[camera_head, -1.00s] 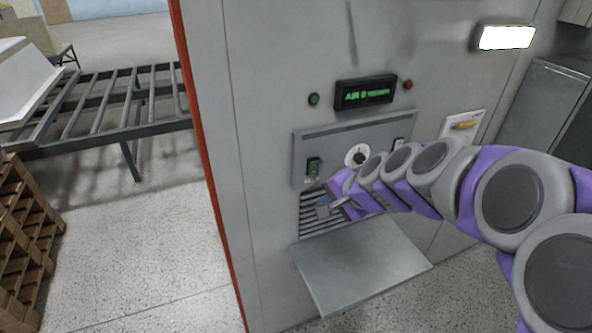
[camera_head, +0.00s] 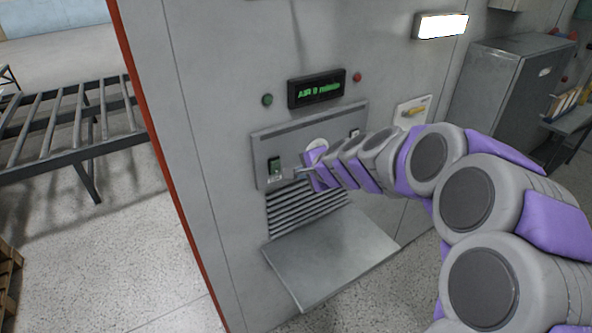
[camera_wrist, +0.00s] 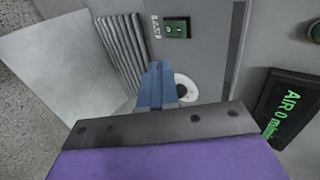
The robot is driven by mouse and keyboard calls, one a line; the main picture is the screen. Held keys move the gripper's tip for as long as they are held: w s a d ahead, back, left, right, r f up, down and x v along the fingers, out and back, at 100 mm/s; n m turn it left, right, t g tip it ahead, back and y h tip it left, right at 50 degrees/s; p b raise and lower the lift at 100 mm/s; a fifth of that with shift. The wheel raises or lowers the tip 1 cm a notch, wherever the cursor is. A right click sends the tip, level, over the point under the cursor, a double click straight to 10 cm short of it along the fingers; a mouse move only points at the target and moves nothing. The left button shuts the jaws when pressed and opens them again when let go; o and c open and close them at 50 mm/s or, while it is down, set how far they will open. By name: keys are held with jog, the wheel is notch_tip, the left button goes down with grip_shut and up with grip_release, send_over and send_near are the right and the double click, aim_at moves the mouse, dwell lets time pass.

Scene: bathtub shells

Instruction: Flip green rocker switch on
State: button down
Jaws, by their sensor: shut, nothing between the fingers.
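The green rocker switch (camera_head: 274,167) sits at the left end of the control panel on the grey cabinet. It also shows in the wrist view (camera_wrist: 177,28), near the top centre, with a small label beside it. My gripper (camera_head: 297,171) is just right of the switch in the head view, close to the panel. In the wrist view its blue fingers (camera_wrist: 156,84) are together and empty, and the switch is beyond their tips, apart from them. A white round dial (camera_wrist: 186,88) is beside the fingers and is partly hidden by my gripper in the head view.
A green-lit display (camera_head: 316,91) is above the panel, between a green button (camera_head: 267,100) and a red one (camera_head: 357,77). Below are vent slats (camera_head: 290,212) and a protruding grey shelf (camera_head: 330,262). A yellow handle (camera_head: 417,111) is at the right.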

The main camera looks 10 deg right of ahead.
aim_at(277, 167)
jog(key=w+a+f, duration=0.1)
jog(key=w, duration=0.2)
jog(key=w+a+f+b, duration=0.1)
jog(key=w+f, duration=0.1)
jog(key=w, duration=0.1)
jog(key=w+a+f, duration=0.1)
jog(key=w, duration=0.3)
jog(key=shift+a+f, duration=0.25)
jog(key=shift+f, duration=0.05)
